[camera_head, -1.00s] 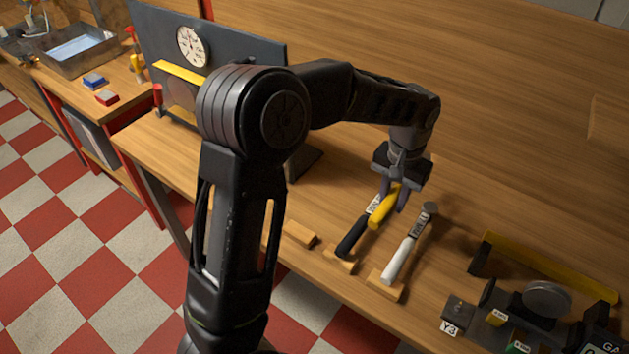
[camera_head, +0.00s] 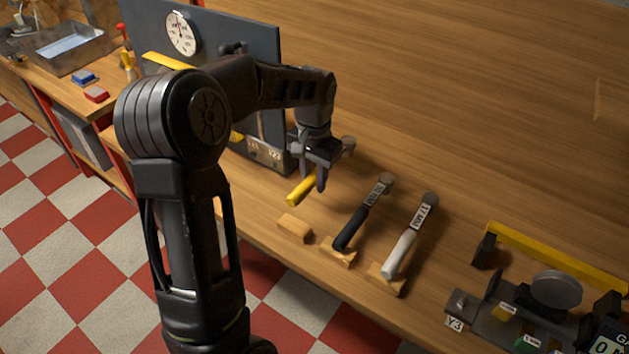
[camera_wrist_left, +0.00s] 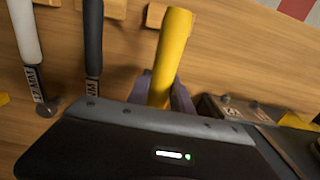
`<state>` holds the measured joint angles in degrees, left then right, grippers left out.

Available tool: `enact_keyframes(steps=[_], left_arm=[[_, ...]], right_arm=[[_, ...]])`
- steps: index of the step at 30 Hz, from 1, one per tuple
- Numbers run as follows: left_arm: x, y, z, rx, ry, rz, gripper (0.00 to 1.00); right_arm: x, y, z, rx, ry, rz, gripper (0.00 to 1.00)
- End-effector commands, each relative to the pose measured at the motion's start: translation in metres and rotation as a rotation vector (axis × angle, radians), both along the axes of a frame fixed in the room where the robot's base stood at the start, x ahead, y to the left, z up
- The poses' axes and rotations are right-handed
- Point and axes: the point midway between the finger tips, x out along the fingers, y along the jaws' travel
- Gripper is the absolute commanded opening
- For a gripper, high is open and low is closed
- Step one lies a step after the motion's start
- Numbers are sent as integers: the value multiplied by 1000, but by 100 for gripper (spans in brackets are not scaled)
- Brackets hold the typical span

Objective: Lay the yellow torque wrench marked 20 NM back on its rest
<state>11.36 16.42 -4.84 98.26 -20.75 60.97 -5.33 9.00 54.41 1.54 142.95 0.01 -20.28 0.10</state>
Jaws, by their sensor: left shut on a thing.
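My left gripper (camera_head: 309,181) is shut on the yellow torque wrench (camera_head: 301,190), with the handle between its fingers. The wrench's round head shows behind the gripper (camera_head: 348,146); its marking is hidden. The handle sticks out towards the front, above a bare wooden rest block (camera_head: 295,228) at the bench's front edge, and looks apart from it. In the left wrist view the yellow handle (camera_wrist_left: 171,55) stands between the dark fingers, beside and partly over the wooden block (camera_wrist_left: 154,15). My right gripper is not in view.
A black-handled wrench (camera_head: 349,230) and a white-handled wrench (camera_head: 399,254) lie on wooden blocks to the right. A dark panel with a dial (camera_head: 181,33) stands close behind left. A fixture with a yellow bar (camera_head: 560,256) is at the right. The bench's back is clear.

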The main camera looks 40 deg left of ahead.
Motion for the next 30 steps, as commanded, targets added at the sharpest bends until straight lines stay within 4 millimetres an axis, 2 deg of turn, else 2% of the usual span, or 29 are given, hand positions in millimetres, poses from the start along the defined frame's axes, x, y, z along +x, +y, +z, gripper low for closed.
enact_keyframes(steps=[6, 11, 24, 30], left_arm=[[0, -1, 2, 0, -3, 0, 0], [0, -1, -5, 0, -3, 0, 0], [0, -1, -46, 0, -3, 1, 0], [0, -1, -56, 0, -3, 1, 0]], right_arm=[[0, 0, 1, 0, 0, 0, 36], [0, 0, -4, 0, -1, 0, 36], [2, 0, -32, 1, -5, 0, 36], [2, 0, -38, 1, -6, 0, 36]])
